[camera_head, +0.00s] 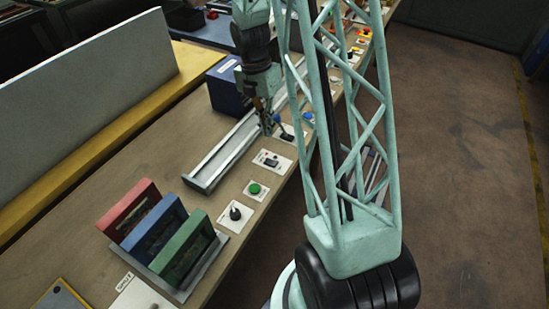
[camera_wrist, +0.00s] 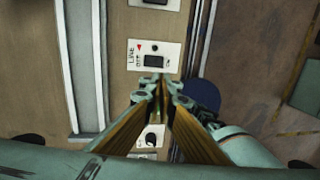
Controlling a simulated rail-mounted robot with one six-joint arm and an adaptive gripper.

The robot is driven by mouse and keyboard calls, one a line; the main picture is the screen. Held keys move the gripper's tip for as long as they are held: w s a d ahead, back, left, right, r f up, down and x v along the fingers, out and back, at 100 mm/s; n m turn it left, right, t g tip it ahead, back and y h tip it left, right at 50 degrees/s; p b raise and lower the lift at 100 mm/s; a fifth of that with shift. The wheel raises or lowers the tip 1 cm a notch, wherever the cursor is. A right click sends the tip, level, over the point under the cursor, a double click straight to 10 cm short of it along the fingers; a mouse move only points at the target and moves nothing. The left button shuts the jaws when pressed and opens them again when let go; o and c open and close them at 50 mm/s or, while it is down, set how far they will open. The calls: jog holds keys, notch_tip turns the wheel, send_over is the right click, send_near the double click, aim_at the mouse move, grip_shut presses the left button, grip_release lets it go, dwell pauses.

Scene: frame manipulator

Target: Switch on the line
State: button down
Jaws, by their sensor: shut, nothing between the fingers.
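A white plate marked LINE and OFF (camera_wrist: 142,50) shows in the wrist view. It carries a black switch (camera_wrist: 153,61), a small red triangle and a dark round dot. My gripper (camera_wrist: 161,84) is shut and empty, its fingertips by the lower edge of this plate in the picture. In the head view my gripper (camera_head: 268,124) points down over the row of control plates, beside a plate with a black control (camera_head: 285,133). I cannot tell from the wrist view whether the fingertips touch anything.
A plate with a black rocker (camera_head: 271,161), a green button (camera_head: 254,188) and a black knob (camera_head: 235,213) lie nearer. A metal rail (camera_head: 205,181) runs along the bench. Red, blue and green frames (camera_head: 180,250) stand at the near end. A blue box (camera_head: 226,88) stands behind my gripper.

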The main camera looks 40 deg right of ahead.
aim_at(276, 163)
jog(key=shift+s+d+f, duration=0.1)
jog(key=shift+d+f, duration=0.2)
jog(key=shift+f, duration=0.35)
jog(key=shift+f, duration=0.2)
jog(key=shift+s+d+f+b, duration=0.1)
jog(key=shift+s+f+b, duration=0.25)
jog(key=shift+f, duration=1.9)
jog(key=shift+s+d+f+b, duration=0.1)
jog(key=shift+s+f+b, duration=0.25)
jog(key=shift+f, duration=1.9)
jog(key=shift+s+d+f+b, duration=0.15)
jog(key=shift+f+b, duration=0.3)
jog(key=shift+f, duration=1.8)
jog(key=shift+s, duration=0.1)
jog(key=shift+s+f, duration=0.15)
jog(key=shift+f, duration=0.25)
jog(key=shift+w+a+r+p, duration=0.2)
jog(key=shift+w+r+p, duration=0.1)
jog(key=shift+w+p, duration=0.65)
jog(key=shift+s+r+p, duration=0.2)
jog(key=shift+s+p, duration=0.05)
jog(key=shift+p, duration=0.1)
